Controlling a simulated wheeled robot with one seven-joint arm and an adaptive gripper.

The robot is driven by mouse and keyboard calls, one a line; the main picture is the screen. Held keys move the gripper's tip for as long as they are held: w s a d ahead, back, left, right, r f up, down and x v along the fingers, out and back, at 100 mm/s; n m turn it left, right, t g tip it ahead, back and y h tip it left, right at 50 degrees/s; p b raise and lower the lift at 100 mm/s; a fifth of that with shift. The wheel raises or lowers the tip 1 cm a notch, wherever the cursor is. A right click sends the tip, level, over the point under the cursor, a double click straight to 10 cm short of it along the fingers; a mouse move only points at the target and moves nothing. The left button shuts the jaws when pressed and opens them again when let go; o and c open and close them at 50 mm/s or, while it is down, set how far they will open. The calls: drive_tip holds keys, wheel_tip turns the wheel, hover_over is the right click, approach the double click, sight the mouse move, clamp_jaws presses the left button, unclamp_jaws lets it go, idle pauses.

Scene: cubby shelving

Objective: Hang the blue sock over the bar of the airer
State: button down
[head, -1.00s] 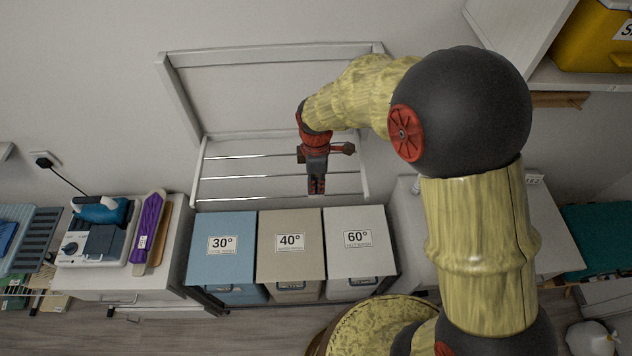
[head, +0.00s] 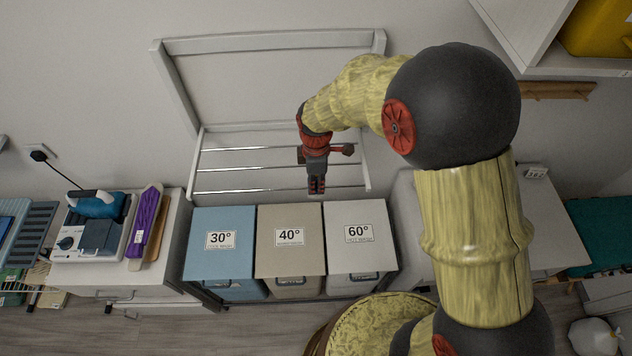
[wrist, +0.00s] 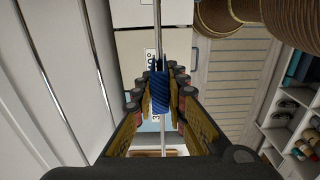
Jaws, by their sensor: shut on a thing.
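The blue sock (wrist: 160,91) shows as a ribbed blue piece between the fingers in the wrist view. My gripper (wrist: 160,88) is shut on it. In the head view my gripper (head: 316,187) points down at the front bar of the airer (head: 230,193), and the sock cannot be made out there. In the wrist view that bar (wrist: 158,35) runs lengthwise and shows above and below the sock, in line with it. I cannot tell whether the sock touches the bar or hangs on both sides.
The airer's other thin bars (head: 240,150) lie behind my gripper, towards the wall. Blue (head: 222,215), beige (head: 290,215) and white (head: 357,215) lidded bins stand below the front bar. A cabinet with an iron (head: 98,205) stands left. A shelf corner juts in at upper right.

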drive_tip(key=shift+f+b, duration=0.95)
drive_tip(key=shift+f, duration=0.55)
drive_tip(key=c, duration=1.7)
unclamp_jaws()
wheel_tip(320, 180, up, 12)
